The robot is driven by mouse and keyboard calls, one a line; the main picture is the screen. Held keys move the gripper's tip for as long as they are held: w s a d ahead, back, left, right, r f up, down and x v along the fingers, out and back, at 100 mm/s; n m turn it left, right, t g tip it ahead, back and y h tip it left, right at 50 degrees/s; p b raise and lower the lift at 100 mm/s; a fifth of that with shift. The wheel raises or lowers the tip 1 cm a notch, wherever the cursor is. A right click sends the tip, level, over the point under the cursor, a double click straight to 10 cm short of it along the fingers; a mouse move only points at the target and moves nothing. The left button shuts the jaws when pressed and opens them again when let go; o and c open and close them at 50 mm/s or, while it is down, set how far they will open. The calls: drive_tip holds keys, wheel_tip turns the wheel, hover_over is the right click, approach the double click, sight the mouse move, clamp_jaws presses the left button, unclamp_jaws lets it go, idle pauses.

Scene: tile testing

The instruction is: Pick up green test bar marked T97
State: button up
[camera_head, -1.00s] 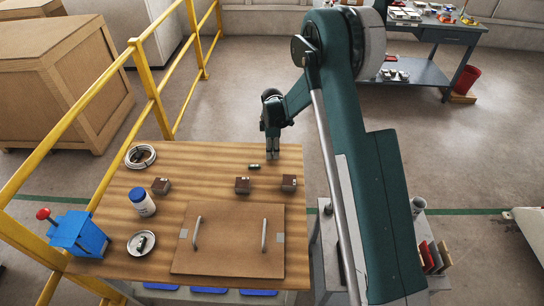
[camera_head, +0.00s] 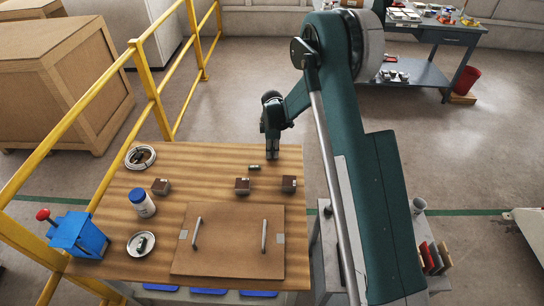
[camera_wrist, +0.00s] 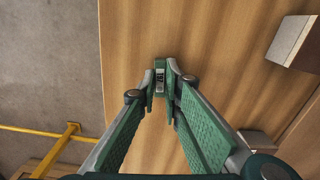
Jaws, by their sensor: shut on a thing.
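My gripper (camera_head: 272,153) is over the far part of the wooden table. In the wrist view its two fingers (camera_wrist: 161,85) are shut on a small green bar (camera_wrist: 160,76) with a pale label, too small to read. The held bar is hard to make out in the head view. A further small bar (camera_head: 142,243) lies in a round dish (camera_head: 132,252). I cannot read either marking.
Three brown blocks (camera_head: 160,187) (camera_head: 242,186) (camera_head: 289,184) stand in a row on the table (camera_head: 205,160). A board with two handles (camera_head: 228,258) lies in front.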

drive_tip(key=shift+r, duration=0.1)
wheel_tip(320, 180, up, 10)
drive_tip(key=p, duration=0.1)
idle(0.7)
